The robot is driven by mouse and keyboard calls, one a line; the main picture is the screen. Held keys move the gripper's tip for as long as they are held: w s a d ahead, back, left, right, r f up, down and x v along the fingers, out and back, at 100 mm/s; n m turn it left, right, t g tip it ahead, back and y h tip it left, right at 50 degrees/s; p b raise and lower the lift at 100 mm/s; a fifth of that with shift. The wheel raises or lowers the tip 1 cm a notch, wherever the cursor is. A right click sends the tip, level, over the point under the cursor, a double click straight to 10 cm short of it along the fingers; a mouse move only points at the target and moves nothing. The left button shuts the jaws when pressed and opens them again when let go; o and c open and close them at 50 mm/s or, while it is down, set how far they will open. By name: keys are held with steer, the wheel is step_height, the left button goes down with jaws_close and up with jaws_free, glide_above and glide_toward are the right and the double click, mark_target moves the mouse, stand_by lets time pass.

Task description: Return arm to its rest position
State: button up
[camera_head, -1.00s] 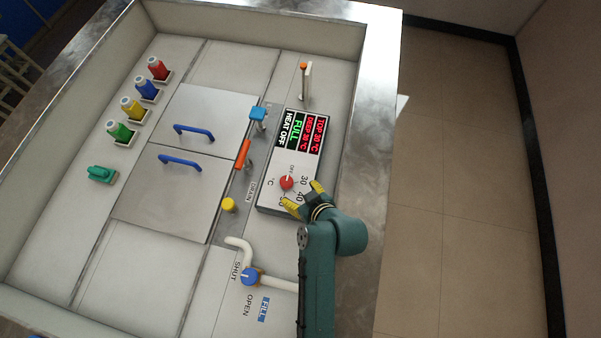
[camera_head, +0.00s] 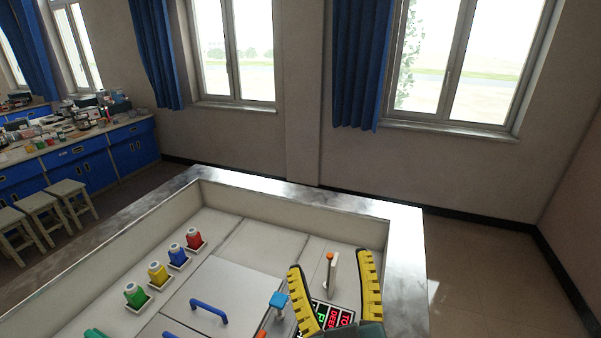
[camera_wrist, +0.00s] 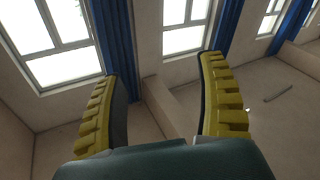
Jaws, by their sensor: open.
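My gripper (camera_head: 333,290) shows at the bottom of the head view, its two yellow-ridged fingers pointing up and spread apart. In the wrist view my gripper (camera_wrist: 158,105) is also open, with nothing between the fingers. It is raised and in front of the panel box (camera_head: 403,245), apart from its fittings as far as I can tell. The digital display (camera_head: 330,316) is partly hidden behind the gripper. The red knob is out of view.
Red (camera_head: 194,239), blue (camera_head: 178,255), yellow (camera_head: 158,273) and green (camera_head: 135,294) bottles stand in holders along the left. A blue-handled lid (camera_head: 240,292), a blue-topped post (camera_head: 278,300) and an orange-tipped post (camera_head: 331,272) stand nearby. Windows and walls lie beyond; the right floor (camera_head: 480,265) is clear.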

steer(key=s+d+r+m+t+h, duration=0.2)
steer(key=s+r+m+t, duration=0.1)
steer(key=s+r, duration=0.45)
step_height(320, 180, up, 17)
steer(key=m+p, duration=0.1)
steer(key=p, duration=1.6)
steer(key=shift+w+d+r+m+h, duration=0.2)
steer(key=shift+d+m+h, duration=0.1)
steer(key=shift+d+h, duration=0.1)
